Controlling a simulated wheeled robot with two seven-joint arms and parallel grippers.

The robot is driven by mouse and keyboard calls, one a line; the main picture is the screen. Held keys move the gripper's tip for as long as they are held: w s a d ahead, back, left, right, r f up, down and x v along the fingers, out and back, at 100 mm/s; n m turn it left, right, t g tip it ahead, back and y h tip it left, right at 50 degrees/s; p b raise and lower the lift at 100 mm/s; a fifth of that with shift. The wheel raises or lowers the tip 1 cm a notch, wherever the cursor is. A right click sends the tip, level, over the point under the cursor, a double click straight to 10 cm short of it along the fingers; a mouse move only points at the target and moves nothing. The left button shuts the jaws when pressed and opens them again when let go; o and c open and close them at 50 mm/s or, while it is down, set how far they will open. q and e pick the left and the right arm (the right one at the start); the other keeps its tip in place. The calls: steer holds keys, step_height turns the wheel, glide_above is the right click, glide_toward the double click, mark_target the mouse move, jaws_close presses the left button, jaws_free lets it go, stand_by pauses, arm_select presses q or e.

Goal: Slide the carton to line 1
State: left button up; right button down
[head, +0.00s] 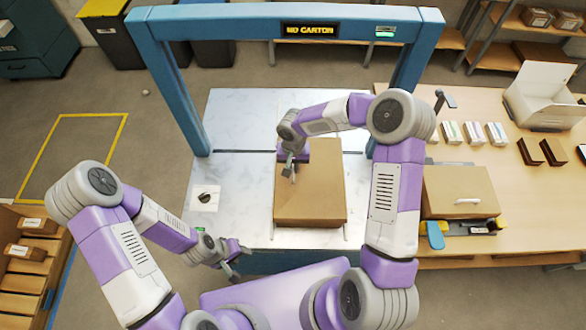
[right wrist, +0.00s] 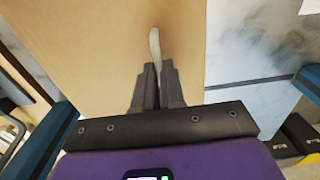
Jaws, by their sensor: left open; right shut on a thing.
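The brown carton (head: 318,200) lies flat on the white marbled table (head: 235,190), beneath a blue frame. A dark line (head: 245,152) crosses the table, and the carton's far part lies across its course. I cannot read a number on the line. My right gripper (head: 291,172) is over the carton's left part, shut on a pale, thin handle (right wrist: 154,45) on its top. The right wrist view shows the fingers (right wrist: 157,85) together at the handle's end. My left gripper (head: 235,262) is open and empty, near the table's front left edge, apart from the carton.
The blue frame (head: 175,85) carries a sign (head: 310,30) reading "NO CARTON". A white card with a dark mark (head: 205,197) lies left of the carton. A wooden bench (head: 480,160) with another carton (head: 447,190) and small boxes stands right. The table's left side is mostly clear.

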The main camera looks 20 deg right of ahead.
steer(key=shift+w+d, duration=0.35)
steer(key=shift+w, duration=0.95)
steer(key=shift+w+d, duration=0.4)
steer(key=shift+w, duration=0.9)
steer(key=shift+w+d, duration=0.35)
steer(key=shift+w, duration=0.95)
steer(key=c, duration=0.7)
jaws_free()
steer(key=shift+r+p, duration=1.15)
steer(key=shift+r, duration=1.85)
